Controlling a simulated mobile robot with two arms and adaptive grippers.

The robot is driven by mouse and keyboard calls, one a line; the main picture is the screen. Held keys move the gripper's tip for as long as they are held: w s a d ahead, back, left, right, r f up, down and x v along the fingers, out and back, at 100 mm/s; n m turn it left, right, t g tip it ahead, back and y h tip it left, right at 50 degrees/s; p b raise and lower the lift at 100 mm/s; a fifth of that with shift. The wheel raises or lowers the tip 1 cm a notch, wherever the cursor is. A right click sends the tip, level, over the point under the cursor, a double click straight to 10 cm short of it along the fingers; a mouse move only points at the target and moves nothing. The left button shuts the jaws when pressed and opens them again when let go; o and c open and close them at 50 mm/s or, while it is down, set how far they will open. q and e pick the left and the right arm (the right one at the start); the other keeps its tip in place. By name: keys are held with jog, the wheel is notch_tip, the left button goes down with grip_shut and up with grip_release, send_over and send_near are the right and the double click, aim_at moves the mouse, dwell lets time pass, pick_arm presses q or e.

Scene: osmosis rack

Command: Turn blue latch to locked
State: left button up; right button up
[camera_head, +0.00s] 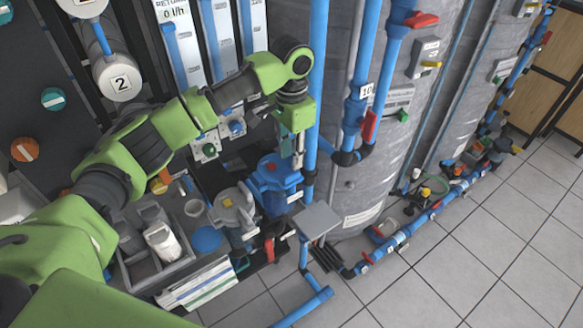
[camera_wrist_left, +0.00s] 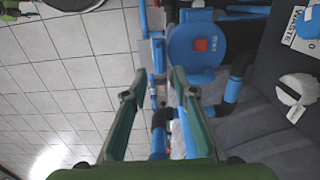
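I cannot tell for sure which part is the blue latch. A blue round housing (camera_head: 274,180) with a red square on top stands below and left of my left gripper (camera_head: 294,145). It also shows in the left wrist view (camera_wrist_left: 205,62), beyond and right of the fingertips. My left gripper (camera_wrist_left: 158,80) has its fingers apart, with nothing held between them. A vertical blue pipe (camera_head: 317,90) runs just right of the gripper in the head view. In the wrist view, blue piping shows behind the gap between the fingers. My right gripper is in neither view.
A grey housing (camera_head: 235,207) with a yellow square stands beside the blue one. A red-handled valve (camera_head: 370,126) sits on piping near a large grey tank (camera_head: 385,165). A grey plate (camera_head: 316,220) lies below the gripper. Tiled floor (camera_head: 470,260) is open at right.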

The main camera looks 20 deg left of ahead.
aim_at(292, 174)
pick_arm(q)
notch_tip(292, 174, down, 6)
jog(key=shift+f+p, duration=0.15)
jog(key=shift+p, duration=0.25)
jog(key=shift+c, duration=0.4)
grip_shut()
